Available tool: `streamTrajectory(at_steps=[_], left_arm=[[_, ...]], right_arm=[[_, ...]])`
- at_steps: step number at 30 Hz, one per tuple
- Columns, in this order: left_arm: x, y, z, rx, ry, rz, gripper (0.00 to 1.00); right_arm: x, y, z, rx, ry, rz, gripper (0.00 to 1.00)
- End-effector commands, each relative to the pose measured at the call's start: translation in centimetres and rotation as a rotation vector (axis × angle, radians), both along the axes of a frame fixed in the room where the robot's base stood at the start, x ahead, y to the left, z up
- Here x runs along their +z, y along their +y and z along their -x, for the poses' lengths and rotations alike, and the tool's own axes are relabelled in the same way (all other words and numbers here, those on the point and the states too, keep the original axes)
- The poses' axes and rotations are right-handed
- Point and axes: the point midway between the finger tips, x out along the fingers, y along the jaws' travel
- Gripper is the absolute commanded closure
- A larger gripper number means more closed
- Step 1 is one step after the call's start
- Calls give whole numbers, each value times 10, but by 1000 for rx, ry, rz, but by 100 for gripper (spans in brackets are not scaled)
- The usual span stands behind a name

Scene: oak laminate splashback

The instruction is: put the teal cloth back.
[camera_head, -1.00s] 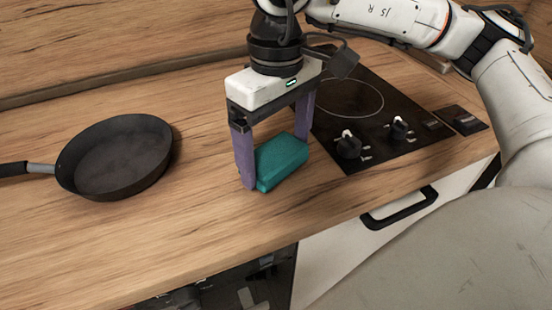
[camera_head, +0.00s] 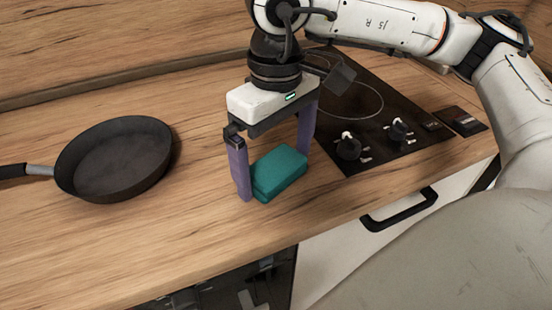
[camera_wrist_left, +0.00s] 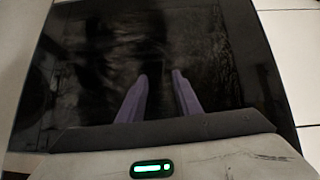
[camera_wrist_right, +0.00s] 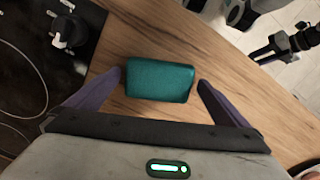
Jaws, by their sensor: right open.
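The teal cloth (camera_head: 279,170) is a folded, two-layer block lying flat on the wooden counter, left of the hob. It also shows in the right wrist view (camera_wrist_right: 160,86). My right gripper (camera_head: 273,176) points down over it, open, with one purple finger on either side. In the right wrist view small gaps show between the cloth and both fingertips.
A black frying pan (camera_head: 116,160) stands on the counter at the left. The black hob (camera_head: 375,115) with knobs is to the right of the cloth. The counter's front edge is close in front, above a white drawer with a black handle (camera_head: 399,209). Bare counter (camera_head: 200,215) lies between pan and cloth.

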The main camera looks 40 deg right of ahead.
Motion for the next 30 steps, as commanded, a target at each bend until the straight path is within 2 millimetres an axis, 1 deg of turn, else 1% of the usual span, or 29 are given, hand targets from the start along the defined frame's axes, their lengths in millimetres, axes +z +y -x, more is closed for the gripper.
streamTrajectory(at_steps=[9,12,15,18,21,30], left_arm=[[-3,1,5,1,14,-3,69],[-2,1,4,3,12,-2,69],[2,2,4,4,9,-1,69],[4,2,3,5,5,0,69],[4,3,3,4,6,-2,69],[2,4,4,4,9,-4,69]], right_arm=[[69,1,-2,0,-7,-2,0],[88,1,-1,1,-5,-1,0],[103,0,-1,0,-4,-1,0],[111,0,-1,0,-3,0,0],[115,0,-1,1,-1,0,0],[115,0,-1,1,-1,0,0]])
